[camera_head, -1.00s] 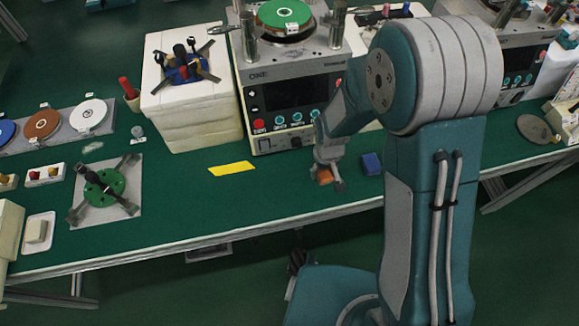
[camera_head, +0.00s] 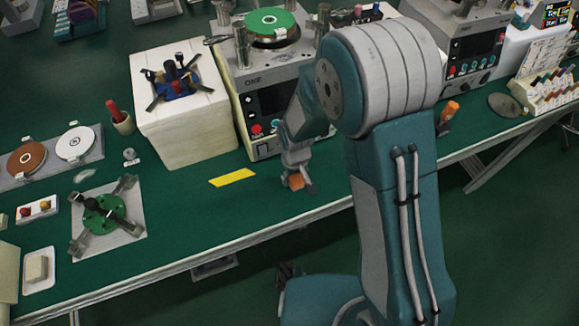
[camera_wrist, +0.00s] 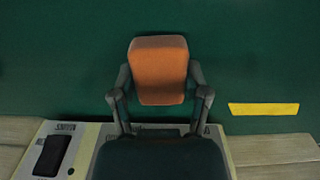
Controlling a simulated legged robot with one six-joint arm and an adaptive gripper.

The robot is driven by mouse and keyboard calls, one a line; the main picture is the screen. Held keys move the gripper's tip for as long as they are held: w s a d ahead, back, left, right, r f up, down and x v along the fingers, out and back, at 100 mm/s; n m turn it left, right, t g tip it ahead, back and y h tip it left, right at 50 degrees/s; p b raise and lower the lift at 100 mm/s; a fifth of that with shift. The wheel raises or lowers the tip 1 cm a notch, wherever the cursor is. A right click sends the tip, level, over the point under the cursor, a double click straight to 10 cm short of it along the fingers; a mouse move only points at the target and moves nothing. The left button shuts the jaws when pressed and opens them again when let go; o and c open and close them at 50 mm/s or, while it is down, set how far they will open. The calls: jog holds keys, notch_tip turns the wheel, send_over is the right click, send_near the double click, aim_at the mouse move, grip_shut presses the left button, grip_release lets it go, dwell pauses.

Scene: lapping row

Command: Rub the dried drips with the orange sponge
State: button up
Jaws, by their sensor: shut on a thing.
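The orange sponge (camera_head: 297,182) is held in my gripper (camera_head: 293,176), low over the front part of the green bench (camera_head: 205,215), right of a yellow strip. In the wrist view the sponge (camera_wrist: 160,71) sits between the two fingers of my gripper (camera_wrist: 160,82), which are shut on its sides. I cannot tell whether the sponge touches the bench. A pale, whitish smear (camera_head: 84,176) lies on the bench at the left, near the discs; it may be the dried drips. No drips show clearly beside the sponge.
A lapping machine (camera_head: 265,90) stands behind my gripper, with a white block (camera_head: 188,125) to its left. The yellow strip (camera_head: 232,177) lies flat. A grey plate with a green fixture (camera_head: 104,214) and a small tray (camera_head: 39,270) are at left. The bench between is clear.

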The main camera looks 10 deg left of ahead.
jog(key=r, duration=0.2)
jog(key=d+r, duration=0.1)
jog(key=r, duration=0.1)
jog(key=shift+w+d+r, duration=0.1)
jog(key=shift+w, duration=0.05)
jog(key=shift+a+r, duration=0.25)
jog(key=shift+r, duration=0.55)
jog(key=shift+a+r, duration=0.25)
jog(key=shift+r, duration=0.5)
jog(key=shift+d+r, duration=0.1)
jog(key=shift+d, duration=0.25)
